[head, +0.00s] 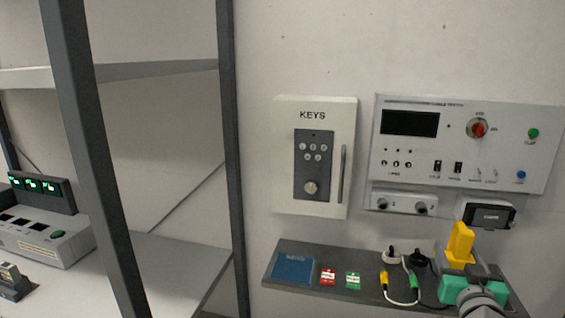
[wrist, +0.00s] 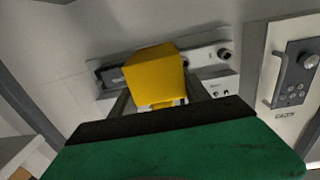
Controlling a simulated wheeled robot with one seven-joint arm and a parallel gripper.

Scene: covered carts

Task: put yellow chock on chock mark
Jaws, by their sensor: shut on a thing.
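The yellow chock (head: 461,241) is at the lower right of the head view, upright above my gripper's teal body. In the wrist view the yellow chock (wrist: 153,75) sits between the two dark fingers of my gripper (wrist: 157,97), with its block face toward the camera. My gripper (head: 462,266) is shut on it and, in the head view, overlaps the right end of the grey shelf. I cannot tell the gap between chock and shelf. No chock mark can be made out in either view.
The grey wall shelf (head: 345,283) carries a blue book (head: 293,269), red (head: 328,277) and green (head: 353,280) tags, and plugs with a cable. A key box (head: 315,200) and tester panel (head: 455,170) hang above. A dark rack post (head: 233,160) stands left.

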